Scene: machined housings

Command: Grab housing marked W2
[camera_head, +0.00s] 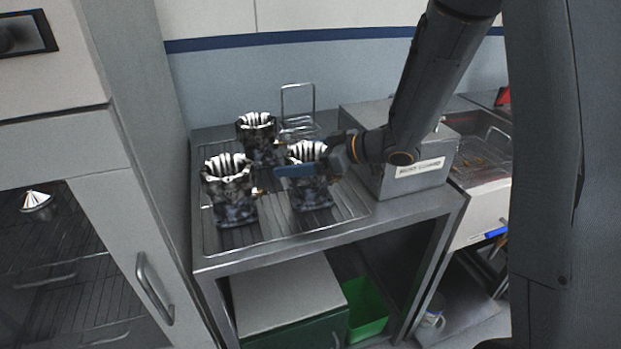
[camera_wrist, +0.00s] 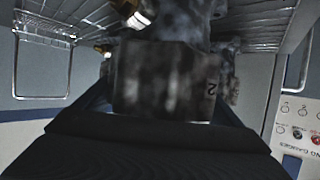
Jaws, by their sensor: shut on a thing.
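Three grey machined housings with ribbed, open tops stand upright on a wire-edged tray (camera_head: 290,238) on a metal bench. My gripper (camera_head: 296,171) is at the front right housing (camera_head: 312,193), shut on its upper body. In the wrist view the held housing (camera_wrist: 165,85) fills the middle, close to the lens between my dark jaws. A "2" shows near its right edge; I cannot read a letter with it. The other housings are at front left (camera_head: 230,195) and at the back (camera_head: 257,138); no marks on them are legible.
A grey metal box (camera_head: 410,172) stands right of the tray, below my forearm. A wire rack (camera_head: 298,120) is at the tray's back. A tall cabinet (camera_head: 150,190) borders the bench on the left. A sink-like basin (camera_head: 485,155) lies further right.

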